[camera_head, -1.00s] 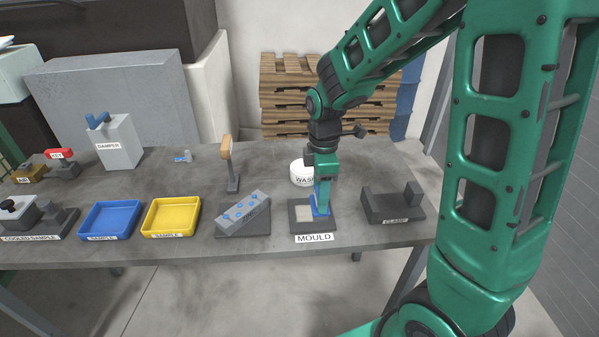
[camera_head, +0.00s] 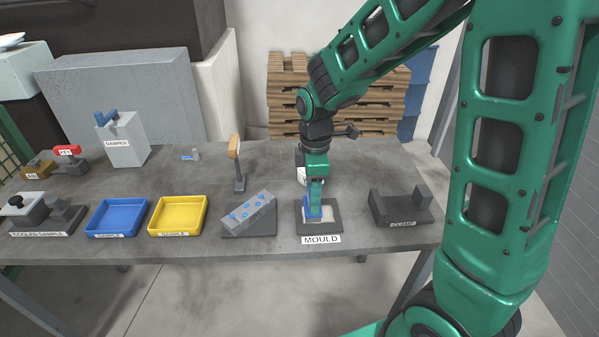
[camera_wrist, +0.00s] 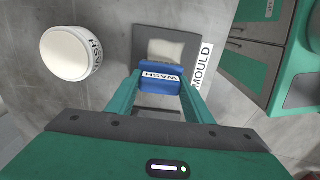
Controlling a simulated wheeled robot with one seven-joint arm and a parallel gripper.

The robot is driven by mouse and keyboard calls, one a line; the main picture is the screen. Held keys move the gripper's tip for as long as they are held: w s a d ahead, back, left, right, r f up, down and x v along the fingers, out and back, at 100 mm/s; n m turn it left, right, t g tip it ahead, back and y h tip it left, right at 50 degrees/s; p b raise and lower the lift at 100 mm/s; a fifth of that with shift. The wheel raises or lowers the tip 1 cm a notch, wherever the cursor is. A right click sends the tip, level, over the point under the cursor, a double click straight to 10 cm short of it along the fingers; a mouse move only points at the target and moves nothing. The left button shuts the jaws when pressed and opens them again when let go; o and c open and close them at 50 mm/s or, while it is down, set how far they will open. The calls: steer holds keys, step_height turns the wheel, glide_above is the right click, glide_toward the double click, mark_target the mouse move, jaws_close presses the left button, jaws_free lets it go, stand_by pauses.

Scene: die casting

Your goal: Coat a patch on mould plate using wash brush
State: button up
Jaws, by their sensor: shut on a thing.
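My gripper (camera_head: 314,200) points down over the mould plate and is shut on the blue wash brush (camera_head: 313,215). The brush, labelled WASH, also shows between my fingers in the wrist view (camera_wrist: 160,76). The mould plate (camera_head: 335,230) is a dark square with a MOULD label at its front. The brush is over the left part of its pale patch (camera_head: 327,213), which shows to the brush's right and above it in the wrist view (camera_wrist: 172,50). Whether the bristles touch is hidden. The white wash pot (camera_wrist: 70,53) stands beside the plate, mostly hidden behind my gripper in the head view.
A dark clamp block (camera_head: 402,209) stands right of the plate. A sloped grey block with blue marks (camera_head: 248,213) stands left, then a yellow tray (camera_head: 178,231) and a blue tray (camera_head: 117,233). A wooden-topped stand (camera_head: 237,165) is behind.

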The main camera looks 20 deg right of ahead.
steer(key=shift+w+a+f, duration=0.15)
steer(key=shift+a, duration=0.65)
steer(key=shift+w+a, duration=0.1)
steer(key=shift+a, duration=0.25)
steer(key=shift+w+a+r, duration=0.1)
steer(key=shift+a+r, duration=0.05)
steer(key=shift+r, duration=0.1)
step_height(320, 180, up, 8)
steer(key=shift+f, duration=0.25)
